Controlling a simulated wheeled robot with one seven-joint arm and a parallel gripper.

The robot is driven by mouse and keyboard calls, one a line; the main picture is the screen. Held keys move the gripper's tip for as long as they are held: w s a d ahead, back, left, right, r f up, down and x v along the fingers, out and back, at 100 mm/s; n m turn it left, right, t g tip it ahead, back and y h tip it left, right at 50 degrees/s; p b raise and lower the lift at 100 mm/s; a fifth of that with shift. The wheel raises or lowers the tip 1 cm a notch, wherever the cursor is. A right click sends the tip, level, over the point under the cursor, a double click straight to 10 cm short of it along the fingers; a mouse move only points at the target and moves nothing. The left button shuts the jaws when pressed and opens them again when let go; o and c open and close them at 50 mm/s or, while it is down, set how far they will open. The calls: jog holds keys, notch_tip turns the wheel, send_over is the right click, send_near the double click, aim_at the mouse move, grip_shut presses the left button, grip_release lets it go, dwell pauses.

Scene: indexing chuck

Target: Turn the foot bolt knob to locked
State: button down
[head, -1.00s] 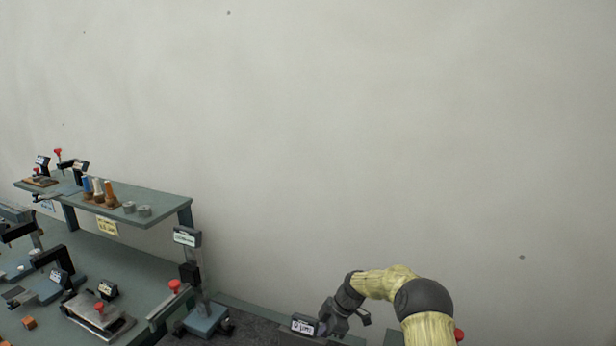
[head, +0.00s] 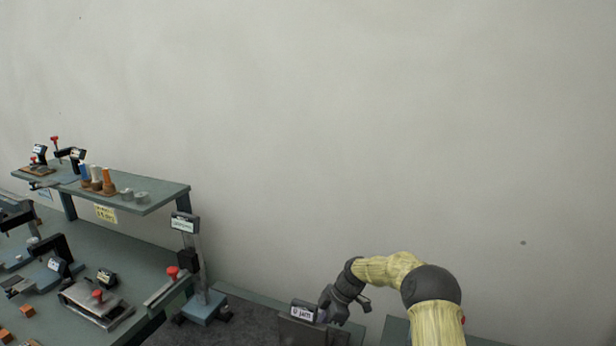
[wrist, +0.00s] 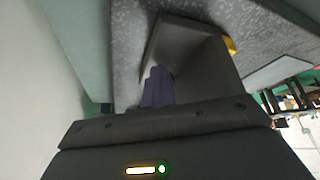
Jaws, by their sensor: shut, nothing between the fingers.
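My gripper (head: 333,304) is low at the bottom of the head view, beside a dark box-like fixture (head: 300,331) with a small white label plate (head: 303,312) on top. In the wrist view my gripper's dark fingers (wrist: 158,86) are together with nothing between them. They are in front of a grey box-shaped body (wrist: 205,62); whether they touch it I cannot tell. A small yellow part (wrist: 229,46) shows at that body's edge. I cannot make out a foot bolt knob for certain in either view.
A green bench (head: 110,262) on the left carries several fixtures with red knobs. A raised shelf (head: 150,196) holds spools. A post with a label (head: 185,223) stands at the bench's right end.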

jog(key=shift+s+a+b, duration=0.4)
jog(key=shift+s, duration=0.05)
jog(key=shift+d+f, duration=0.1)
jog(key=shift+d, duration=0.1)
jog(key=shift+w+d, duration=0.1)
jog(key=shift+d, duration=0.15)
jog(key=shift+w+d, duration=0.1)
notch_tip(320, 180, up, 6)
jog(key=p, duration=0.2)
jog(key=shift+d, duration=0.2)
jog(key=shift+a, duration=0.1)
